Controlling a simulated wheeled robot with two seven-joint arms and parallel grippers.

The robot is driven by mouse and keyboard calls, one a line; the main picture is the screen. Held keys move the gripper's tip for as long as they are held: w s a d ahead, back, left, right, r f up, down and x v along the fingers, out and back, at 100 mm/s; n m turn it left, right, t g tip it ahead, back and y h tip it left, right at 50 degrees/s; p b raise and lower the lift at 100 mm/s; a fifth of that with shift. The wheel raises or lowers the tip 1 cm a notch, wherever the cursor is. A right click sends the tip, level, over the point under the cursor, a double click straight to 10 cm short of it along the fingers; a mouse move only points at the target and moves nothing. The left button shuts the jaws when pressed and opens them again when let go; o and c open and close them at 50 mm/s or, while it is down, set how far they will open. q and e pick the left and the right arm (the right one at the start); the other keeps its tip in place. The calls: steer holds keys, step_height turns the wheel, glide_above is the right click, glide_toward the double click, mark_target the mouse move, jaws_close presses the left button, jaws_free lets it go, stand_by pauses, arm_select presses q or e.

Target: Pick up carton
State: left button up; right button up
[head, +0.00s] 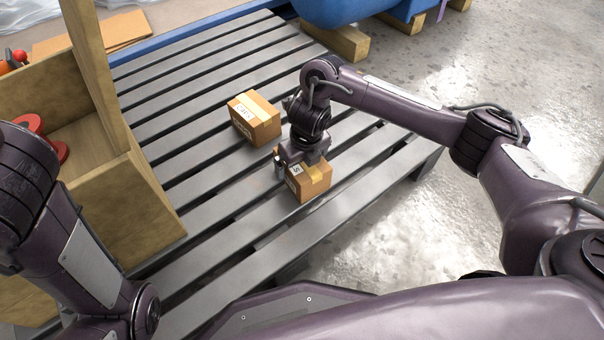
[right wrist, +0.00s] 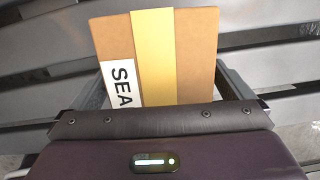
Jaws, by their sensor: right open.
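Two brown cartons stand on the grey slatted pallet (head: 205,110). The farther carton (head: 255,118) has a pale label on top and stands clear of my arms. The nearer carton (head: 311,184) has a yellow tape band and a white label. My right gripper (head: 291,170) is directly over the nearer carton and hides part of it. In the right wrist view this carton (right wrist: 190,55) lies between the two open fingers, with the letters "SEA" on its label; whether the fingers touch its sides I cannot tell. My left arm shows at the left, but its gripper is out of view.
A wooden crate (head: 130,215) stands on the left, with red round parts (head: 30,124) inside it. A blue tank-like body (head: 345,8) rests on wooden blocks (head: 335,40) at the back. The pallet slats around the cartons are clear.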

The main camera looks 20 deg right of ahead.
steer(key=shift+r, duration=0.1)
steer(key=c, duration=1.3)
